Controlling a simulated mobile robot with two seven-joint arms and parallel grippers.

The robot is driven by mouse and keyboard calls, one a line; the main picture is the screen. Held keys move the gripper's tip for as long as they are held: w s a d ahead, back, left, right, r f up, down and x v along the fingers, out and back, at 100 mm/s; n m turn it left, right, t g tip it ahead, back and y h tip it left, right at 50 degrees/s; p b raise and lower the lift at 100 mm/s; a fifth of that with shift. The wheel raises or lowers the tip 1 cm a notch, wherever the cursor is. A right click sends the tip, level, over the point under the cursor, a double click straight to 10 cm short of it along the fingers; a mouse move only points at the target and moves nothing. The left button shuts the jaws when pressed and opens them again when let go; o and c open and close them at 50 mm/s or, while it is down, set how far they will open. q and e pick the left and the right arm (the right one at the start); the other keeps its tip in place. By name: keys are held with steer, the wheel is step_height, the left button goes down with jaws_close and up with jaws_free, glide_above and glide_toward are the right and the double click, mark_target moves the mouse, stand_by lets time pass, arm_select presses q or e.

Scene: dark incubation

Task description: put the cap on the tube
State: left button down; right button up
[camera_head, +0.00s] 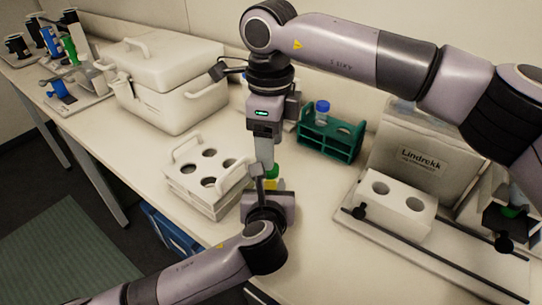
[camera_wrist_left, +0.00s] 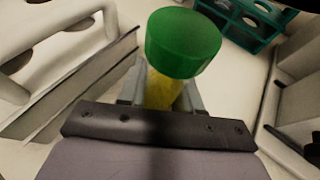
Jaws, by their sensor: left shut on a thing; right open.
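A tube with yellow contents (camera_wrist_left: 162,92) stands between the fingers of my left gripper (camera_wrist_left: 165,98), which is shut on it. A green cap (camera_wrist_left: 183,42) sits over the tube's top; I cannot tell how tightly it is seated. In the head view the green cap (camera_head: 273,170) shows just above the left gripper (camera_head: 268,186), over the front of the bench. My right gripper (camera_head: 264,152) points straight down from above, close to the cap. It is open, and its fingers partly hide the cap and tube.
A white handled rack (camera_head: 221,211) stands left of the grippers. A green rack (camera_head: 345,153) with a blue-capped tube (camera_head: 322,107) stands behind right. A white two-hole block (camera_head: 397,212) and a Lindrekk-labelled device (camera_head: 420,160) are at right. A white lidded box (camera_head: 170,108) stands back left.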

arm_select(q)
steer(key=shift+f, duration=0.1)
arm_select(e)
step_height(320, 180, up, 8)
steer(key=shift+f, duration=0.25)
arm_select(q)
steer(key=c, duration=0.7)
jaws_free()
arm_select(e)
steer(key=shift+d, duration=0.1)
arm_select(q)
steer(key=shift+v, duration=3.65)
arm_select(e)
steer(key=shift+f, duration=0.1)
arm_select(q)
steer(key=shift+s, duration=0.1)
